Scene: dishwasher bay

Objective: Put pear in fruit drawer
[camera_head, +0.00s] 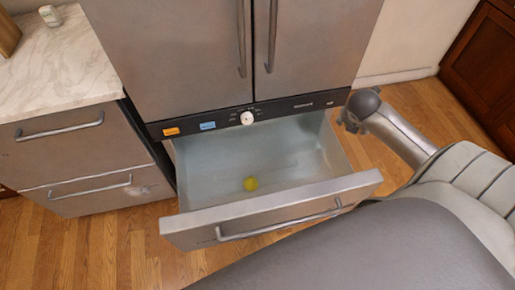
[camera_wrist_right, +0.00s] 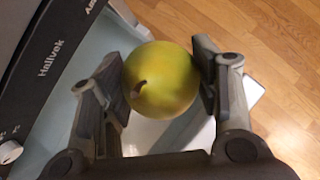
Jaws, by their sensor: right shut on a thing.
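The pear (camera_wrist_right: 160,80), yellow-green with a dark stem spot, is between the two fingers of my right gripper (camera_wrist_right: 165,85) in the right wrist view. The gripper is shut on it. In the head view my right gripper (camera_head: 350,118) is by the right side of the open fruit drawer (camera_head: 270,209), close to the fridge front; the pear is not visible there. The drawer is pulled out below the fridge doors. My left gripper is not in view.
A counter (camera_head: 60,70) with drawers is at the left. Wooden floor (camera_head: 100,240) shows around.

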